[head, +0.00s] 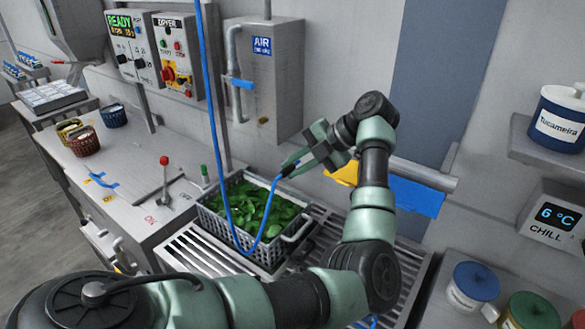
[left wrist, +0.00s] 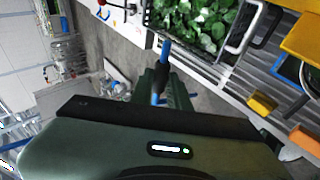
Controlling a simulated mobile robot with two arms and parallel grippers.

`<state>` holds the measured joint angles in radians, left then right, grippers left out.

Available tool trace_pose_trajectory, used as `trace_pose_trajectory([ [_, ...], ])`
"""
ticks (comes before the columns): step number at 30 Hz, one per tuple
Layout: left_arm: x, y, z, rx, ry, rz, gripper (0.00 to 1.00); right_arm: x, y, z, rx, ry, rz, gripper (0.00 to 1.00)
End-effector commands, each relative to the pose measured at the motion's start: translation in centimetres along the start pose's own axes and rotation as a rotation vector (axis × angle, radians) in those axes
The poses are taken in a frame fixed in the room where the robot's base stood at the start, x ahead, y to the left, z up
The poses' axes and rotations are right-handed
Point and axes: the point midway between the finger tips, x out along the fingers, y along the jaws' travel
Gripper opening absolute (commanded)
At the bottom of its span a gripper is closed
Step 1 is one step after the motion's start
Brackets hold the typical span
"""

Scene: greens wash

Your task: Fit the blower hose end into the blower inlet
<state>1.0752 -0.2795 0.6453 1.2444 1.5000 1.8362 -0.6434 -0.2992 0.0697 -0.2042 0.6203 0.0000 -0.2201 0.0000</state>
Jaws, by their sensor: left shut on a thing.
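The blue hose (head: 212,100) hangs from above, loops down over the greens and rises to my left gripper (head: 298,163). My left gripper is shut on the hose near its end, in the air above the right rim of the crate. In the left wrist view the hose (left wrist: 165,47) has a dark sleeve (left wrist: 162,72) where it passes between the green fingers (left wrist: 165,97). The hose tip is mostly hidden by the fingers. I cannot tell for sure which opening is the blower inlet. My right gripper is not in view.
A grey crate of greens (head: 206,220) stands on a slatted metal rack (head: 190,245). An AIR cabinet (head: 285,95) with a grey pipe and blue handle (head: 243,84) is on the wall behind. Yellow (head: 345,173) and blue (head: 415,197) pieces are right of the gripper.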

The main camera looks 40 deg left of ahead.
Motion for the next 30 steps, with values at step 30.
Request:
trace_pose_trajectory([
  [30,-1.3,0.1,5.0,0.0,0.0,0.0,0.0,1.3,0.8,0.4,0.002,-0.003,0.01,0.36],
])
